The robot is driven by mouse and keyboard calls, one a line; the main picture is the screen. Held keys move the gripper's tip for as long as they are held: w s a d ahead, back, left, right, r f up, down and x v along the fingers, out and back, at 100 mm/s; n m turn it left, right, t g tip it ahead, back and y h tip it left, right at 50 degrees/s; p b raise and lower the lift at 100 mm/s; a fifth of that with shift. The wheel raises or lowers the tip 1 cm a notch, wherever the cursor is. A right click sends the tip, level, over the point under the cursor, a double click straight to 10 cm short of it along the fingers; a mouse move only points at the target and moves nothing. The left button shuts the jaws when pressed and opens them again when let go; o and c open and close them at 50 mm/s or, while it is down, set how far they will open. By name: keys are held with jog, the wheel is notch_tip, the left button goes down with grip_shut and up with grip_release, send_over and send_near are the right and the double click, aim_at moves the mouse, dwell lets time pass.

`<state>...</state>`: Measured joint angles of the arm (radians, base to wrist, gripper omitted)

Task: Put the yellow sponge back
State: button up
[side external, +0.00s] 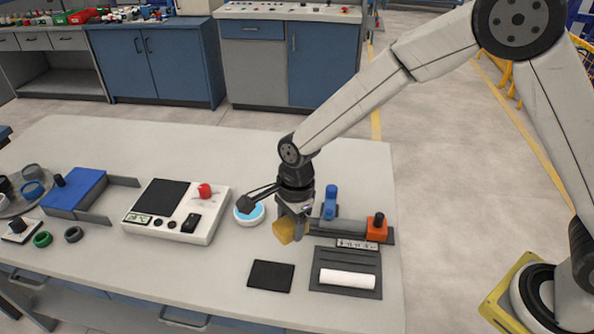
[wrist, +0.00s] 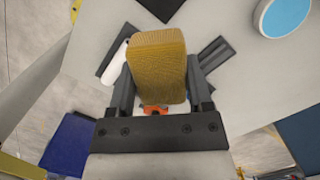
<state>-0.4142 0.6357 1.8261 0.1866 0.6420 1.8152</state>
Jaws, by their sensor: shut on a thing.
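The yellow sponge (side external: 285,231) is held between the fingers of my gripper (side external: 294,207), above the table. In the wrist view the sponge (wrist: 160,66) sits between the two dark fingers of my gripper (wrist: 160,84), which press on its sides. It hides part of what lies below it. A flat black pad (side external: 271,276) lies on the table below and slightly left of the sponge in the side view. A round white dish with a blue top (side external: 249,213) is just left of my gripper.
A dark tray with a white cylinder (side external: 347,279) lies right of the pad. A fixture with an orange block (side external: 377,229) and a blue upright part (side external: 330,201) stands behind it. A white control box (side external: 176,211) with a red button is at left. The table's front right is clear.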

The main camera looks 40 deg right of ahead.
jog(key=shift+s+a+f+m+t, duration=0.1)
jog(key=shift+s+a+f+m, duration=0.1)
jog(key=shift+a+m, duration=0.7)
jog(key=shift+s+a+f+m+t, duration=0.1)
jog(key=shift+s+a+m, duration=0.15)
jog(key=shift+a+m, duration=0.6)
jog(key=shift+s+a+f+m+t, duration=0.1)
jog(key=shift+s+a+m, duration=0.1)
jog(key=shift+a+m, duration=0.7)
jog(key=shift+a+n, duration=0.2)
jog(key=shift+n, duration=0.05)
send_near(223, 262)
jog(key=shift+s+f, duration=0.55)
jog(key=shift+s, duration=0.2)
jog(key=shift+w+a+f, duration=0.25)
jog(key=shift+w+f, duration=0.3)
jog(key=shift+f, duration=0.1)
jog(key=shift+f, duration=0.1)
jog(key=shift+w+a+f, duration=0.15)
jog(key=shift+w+f, duration=0.15)
jog(key=shift+f, duration=1.6)
jog(key=shift+f, duration=0.1)
